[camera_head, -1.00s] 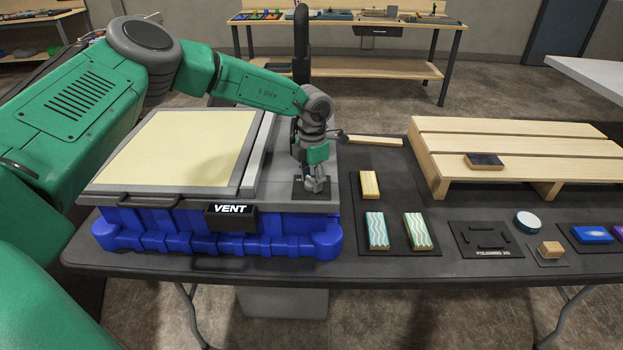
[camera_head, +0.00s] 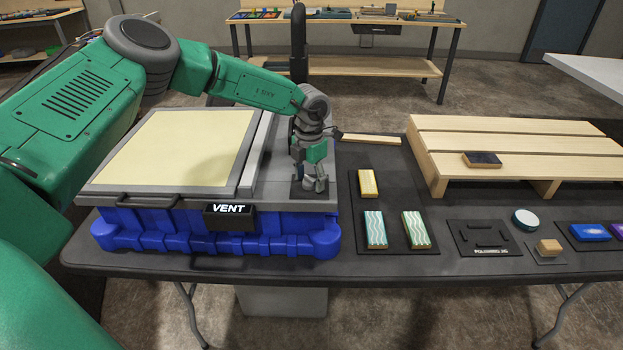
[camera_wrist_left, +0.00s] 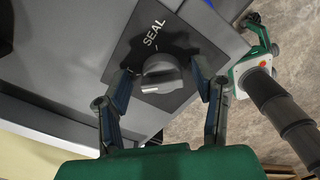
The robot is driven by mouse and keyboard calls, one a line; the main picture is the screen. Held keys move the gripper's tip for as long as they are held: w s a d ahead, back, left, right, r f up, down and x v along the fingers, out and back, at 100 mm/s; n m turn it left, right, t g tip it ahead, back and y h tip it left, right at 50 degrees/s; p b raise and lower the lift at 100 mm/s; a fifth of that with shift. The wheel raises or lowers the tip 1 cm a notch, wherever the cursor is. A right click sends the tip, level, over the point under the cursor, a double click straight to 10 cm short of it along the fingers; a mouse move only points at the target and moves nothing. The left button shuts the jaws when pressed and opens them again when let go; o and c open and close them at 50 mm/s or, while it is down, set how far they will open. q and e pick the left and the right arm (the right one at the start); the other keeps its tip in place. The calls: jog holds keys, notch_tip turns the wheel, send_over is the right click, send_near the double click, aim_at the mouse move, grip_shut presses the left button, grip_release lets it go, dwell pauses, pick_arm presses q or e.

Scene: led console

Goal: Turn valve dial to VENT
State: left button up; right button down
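The valve dial (camera_wrist_left: 160,74) is a grey knob with a light mark, over a dark scalloped shape, on a dark plate (camera_wrist_left: 186,32) printed SEAL. The plate sits at the right end of the blue console (camera_head: 165,232), whose front sign (camera_head: 229,209) reads VENT. My left gripper (camera_head: 316,184) points down over the plate and partly hides the dial in the head view. In the left wrist view its fingers (camera_wrist_left: 161,82) are apart, one on each side of the knob, with gaps beside it. Whether they touch the scalloped edge is unclear. My right gripper is not in view.
A grey ridge (camera_head: 258,150) and a cream panel (camera_head: 185,140) lie left of the dial. Right of the console are a yellow block (camera_head: 368,183), two wavy-patterned blocks (camera_head: 375,229) and a wooden pallet (camera_head: 505,142). A dark upright post (camera_head: 299,45) stands behind the console.

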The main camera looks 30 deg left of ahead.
aim_at(309, 177)
pick_arm(q)
jog(key=shift+r, duration=0.15)
notch_tip(309, 177, up, 12)
jog(key=shift+f, duration=0.25)
dwell(0.3)
jog(key=shift+a, duration=0.1)
dwell(0.3)
